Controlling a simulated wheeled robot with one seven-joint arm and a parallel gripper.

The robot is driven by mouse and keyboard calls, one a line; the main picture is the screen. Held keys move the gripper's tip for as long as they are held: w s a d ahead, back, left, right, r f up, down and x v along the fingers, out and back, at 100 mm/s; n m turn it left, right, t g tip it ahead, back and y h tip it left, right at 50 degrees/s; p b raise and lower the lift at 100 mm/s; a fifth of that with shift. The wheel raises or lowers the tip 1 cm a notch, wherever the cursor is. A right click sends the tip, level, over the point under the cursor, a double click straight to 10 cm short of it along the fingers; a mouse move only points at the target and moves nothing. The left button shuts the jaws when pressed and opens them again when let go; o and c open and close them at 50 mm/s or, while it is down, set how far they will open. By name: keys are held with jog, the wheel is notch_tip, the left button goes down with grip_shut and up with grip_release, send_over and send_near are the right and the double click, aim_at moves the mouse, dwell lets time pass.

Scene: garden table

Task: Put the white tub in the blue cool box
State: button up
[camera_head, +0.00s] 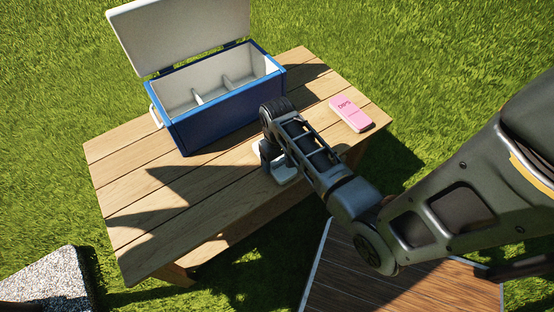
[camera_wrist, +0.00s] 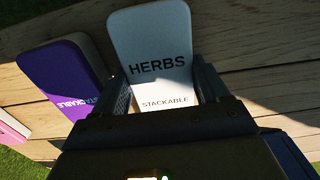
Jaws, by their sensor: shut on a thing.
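The white tub (camera_wrist: 150,40), marked HERBS and STACKABLE, is between the two fingers of my gripper (camera_wrist: 165,88) in the wrist view. The fingers are shut on its sides. In the head view the white tub (camera_head: 286,174) shows only partly under my gripper (camera_head: 270,160), near the middle of the table; I cannot tell whether it touches the wood. The blue cool box (camera_head: 225,112) stands at the back of the table with its white lid (camera_head: 180,35) open. Its inside is split by dividers, and its visible compartments look empty.
A purple tub (camera_wrist: 62,82) lies close left of the white tub in the wrist view; my arm hides it in the head view. A pink tub (camera_head: 350,113) lies on the table's right. The left part of the wooden table (camera_head: 130,190) is clear.

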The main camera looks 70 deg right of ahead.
jog(key=shift+f, duration=0.1)
jog(key=o, duration=1.2)
jog(key=shift+c, duration=0.2)
